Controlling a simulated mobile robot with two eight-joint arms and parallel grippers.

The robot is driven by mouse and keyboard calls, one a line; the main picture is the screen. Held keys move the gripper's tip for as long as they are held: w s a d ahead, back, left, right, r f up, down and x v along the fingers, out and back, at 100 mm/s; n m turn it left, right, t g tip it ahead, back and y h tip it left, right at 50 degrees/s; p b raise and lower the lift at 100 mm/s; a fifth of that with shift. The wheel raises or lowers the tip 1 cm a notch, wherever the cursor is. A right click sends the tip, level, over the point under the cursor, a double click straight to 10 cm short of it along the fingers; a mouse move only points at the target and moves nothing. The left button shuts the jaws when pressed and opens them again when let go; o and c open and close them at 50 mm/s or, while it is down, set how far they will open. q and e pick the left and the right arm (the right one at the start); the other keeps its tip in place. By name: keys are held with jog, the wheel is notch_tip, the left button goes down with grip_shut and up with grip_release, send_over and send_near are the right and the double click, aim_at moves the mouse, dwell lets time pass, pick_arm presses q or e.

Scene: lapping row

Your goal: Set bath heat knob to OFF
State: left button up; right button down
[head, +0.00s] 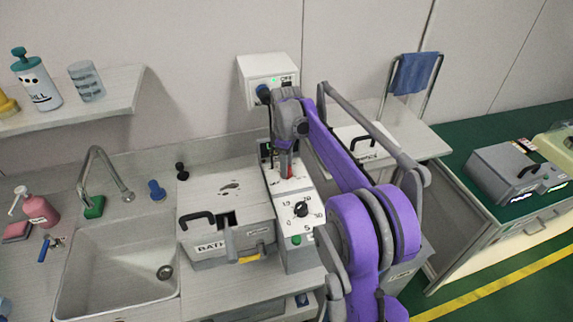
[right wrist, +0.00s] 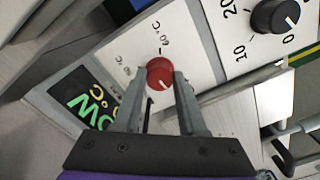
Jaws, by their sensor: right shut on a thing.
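The red heat knob (right wrist: 159,70) sits on a white control panel (right wrist: 125,55) with temperature marks, one reading 60°C. A small white mark shows on the knob's lower part in the right wrist view. I cannot read an OFF mark there. My right gripper (right wrist: 160,80) has one finger on each side of the knob and is shut on it. In the head view, the right gripper (head: 287,160) reaches down to the panel beside the bath (head: 212,248), and only a bit of red shows under it. My left gripper is not in view.
A black dial (head: 301,209) with numbers is close to the red knob on the same unit, and a green button (head: 296,240) is near it. A dark display (right wrist: 88,100) with coloured text borders the panel. A sink (head: 120,265) lies to the left. A white wall box (head: 268,78) is behind.

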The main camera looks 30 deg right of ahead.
jog(key=shift+r+n, duration=0.1)
jog(key=shift+n, duration=2.2)
jog(key=shift+c, duration=2.3)
grip_release()
notch_tip(320, 180, up, 11)
jog(key=p, duration=0.1)
